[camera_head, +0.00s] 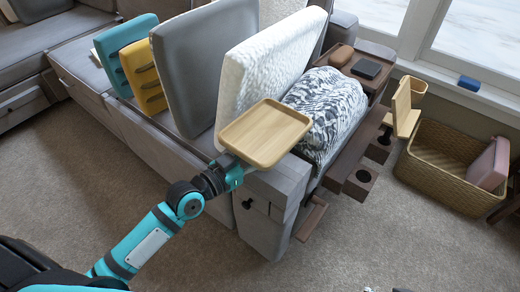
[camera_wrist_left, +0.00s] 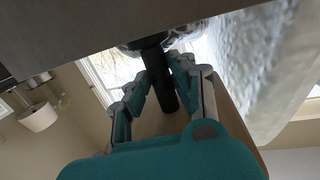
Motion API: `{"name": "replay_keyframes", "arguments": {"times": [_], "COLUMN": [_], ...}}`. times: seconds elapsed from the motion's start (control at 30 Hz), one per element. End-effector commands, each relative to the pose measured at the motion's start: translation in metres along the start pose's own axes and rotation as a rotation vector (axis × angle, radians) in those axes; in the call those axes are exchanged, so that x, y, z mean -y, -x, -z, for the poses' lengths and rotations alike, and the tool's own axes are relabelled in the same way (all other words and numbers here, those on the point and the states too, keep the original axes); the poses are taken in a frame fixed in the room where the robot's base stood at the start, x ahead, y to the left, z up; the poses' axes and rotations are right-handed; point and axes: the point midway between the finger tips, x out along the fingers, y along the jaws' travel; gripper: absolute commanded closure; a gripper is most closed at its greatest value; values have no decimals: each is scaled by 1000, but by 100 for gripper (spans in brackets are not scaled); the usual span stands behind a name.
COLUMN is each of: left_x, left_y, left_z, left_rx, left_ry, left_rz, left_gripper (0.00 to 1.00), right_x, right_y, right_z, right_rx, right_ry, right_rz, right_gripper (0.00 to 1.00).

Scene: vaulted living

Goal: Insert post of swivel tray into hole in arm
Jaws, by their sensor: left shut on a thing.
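The swivel tray (camera_head: 265,132) is a light wooden square with a raised rim. It is held nearly level above the near end of the grey sofa, apart from the brown arm. My left gripper (camera_head: 233,174) is under its near left edge. In the left wrist view the fingers (camera_wrist_left: 168,78) are closed around the dark post (camera_wrist_left: 157,62). The lower post is hidden in the head view. The brown sofa arm (camera_head: 348,165) has a dark round hole (camera_head: 364,176) in its near block, right of the tray.
A patterned cushion (camera_head: 327,110) and a white cushion (camera_head: 270,65) stand close behind the tray. Another wooden tray (camera_head: 403,108) is tilted upright beside the arm. A wicker basket (camera_head: 440,165) stands at right. The front carpet (camera_head: 360,245) is mostly clear.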

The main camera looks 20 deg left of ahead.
Motion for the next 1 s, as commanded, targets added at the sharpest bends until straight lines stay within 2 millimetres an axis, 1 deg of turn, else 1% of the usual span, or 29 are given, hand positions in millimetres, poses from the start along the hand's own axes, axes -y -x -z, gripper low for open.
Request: {"name": "replay_keyframes", "arguments": {"times": [0.03, 0.07, 0.23, 0.43, 0.5, 0.63, 0.77, 0.9, 1.0], "left_x": [0, 0, 0, 0, 0, 0, 0, -1, 0], "left_y": [0, 0, 0, 0, 1, 9, 31, 64, 83], "left_z": [2, 2, 1, 1, -1, -2, -2, -2, -2], "left_rx": [-4, -4, -3, -1, 3, 4, 6, 8, 7], "left_ry": [0, 0, 0, 0, 1, 0, -2, -2, -1], "left_rz": [1, 1, 0, 0, 0, 1, -2, -3, -2], "left_gripper": [100, 74, 51, 50, 50, 50, 50, 50, 50], "right_x": [0, 0, 0, 0, 0, 0, 0, 0, 0], "right_y": [0, 0, 0, -1, -2, -1, -1, -1, -1], "right_z": [0, 0, -1, -4, -8, -6, -6, -5, -5], "right_rx": [1, 1, 4, 11, 20, 17, 15, 13, 13], "right_ry": [0, 0, 1, 3, 9, 7, 6, 5, 5], "right_rz": [0, 0, 1, 0, -1, -1, -1, -1, -1], "right_gripper": [60, 60, 60, 60, 60, 60, 60, 60, 60]}}
